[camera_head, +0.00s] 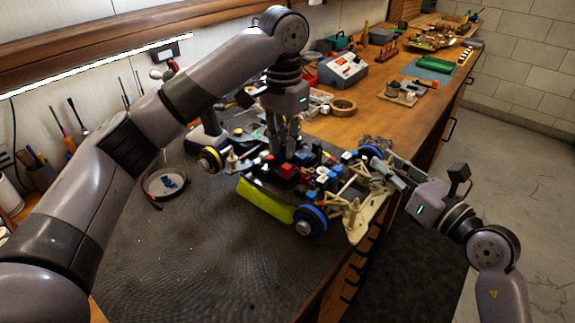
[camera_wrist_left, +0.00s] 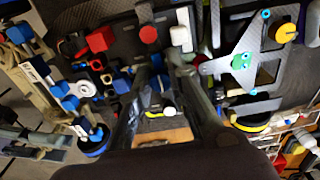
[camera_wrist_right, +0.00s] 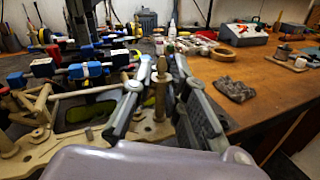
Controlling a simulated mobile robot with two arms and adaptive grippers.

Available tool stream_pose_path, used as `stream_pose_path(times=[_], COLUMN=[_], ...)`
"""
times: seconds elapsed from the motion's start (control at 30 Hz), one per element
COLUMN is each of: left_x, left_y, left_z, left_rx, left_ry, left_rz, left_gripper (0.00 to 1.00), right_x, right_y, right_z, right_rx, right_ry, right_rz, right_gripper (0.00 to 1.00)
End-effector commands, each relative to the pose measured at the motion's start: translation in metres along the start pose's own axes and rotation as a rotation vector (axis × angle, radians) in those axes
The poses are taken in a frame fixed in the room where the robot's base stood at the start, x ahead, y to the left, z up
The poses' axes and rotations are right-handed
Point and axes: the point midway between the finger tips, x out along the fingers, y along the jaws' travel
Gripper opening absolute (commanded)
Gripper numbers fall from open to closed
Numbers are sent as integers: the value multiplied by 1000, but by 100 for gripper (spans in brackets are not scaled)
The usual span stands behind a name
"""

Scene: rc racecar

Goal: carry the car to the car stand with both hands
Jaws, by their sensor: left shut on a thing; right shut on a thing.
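My left gripper (camera_head: 284,150) comes down from above and is shut on the car's middle. The left wrist view shows its fingers (camera_wrist_left: 165,75) among the chassis parts; the exact grip point is hidden. My right gripper (camera_head: 385,168) is shut on the car's beige frame at the right end. The right wrist view shows its fingers (camera_wrist_right: 160,95) around a beige post (camera_wrist_right: 160,80). I cannot make out the car stand.
The dark mat (camera_head: 190,255) is clear in front of the car. A round dish (camera_head: 170,182) with blue bits lies left. A tape roll (camera_head: 343,106) and a grey-and-red box (camera_head: 343,70) stand behind. The beige frame reaches the workbench's right edge.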

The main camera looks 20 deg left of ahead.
Motion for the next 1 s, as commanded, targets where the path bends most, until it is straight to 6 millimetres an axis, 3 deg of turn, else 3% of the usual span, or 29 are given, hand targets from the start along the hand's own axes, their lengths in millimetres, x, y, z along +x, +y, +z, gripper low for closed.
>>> stream_pose_path(times=[0.17, 0.2, 0.5, 0.83, 1.0], left_x=[11, 11, 10, 8, -2], left_y=[-4, -4, -2, -1, 0], left_z=[1, 1, 0, 0, 0], left_rx=[-9, -9, -4, -1, -1], left_ry=[1, -3, -1, 0, 0], left_rz=[-7, -7, -3, -1, -1], left_gripper=[0, 18, 37, 37, 37], right_x=[-2, -1, -1, 0, 0], right_y=[-6, -6, -4, -2, 0], right_z=[-7, -9, -9, -8, 2], right_rx=[3, 4, 2, 1, 0], right_ry=[-13, -5, -2, -1, -1], right_rz=[-7, -8, -4, -1, -1], right_gripper=[0, 16, 35, 35, 35])
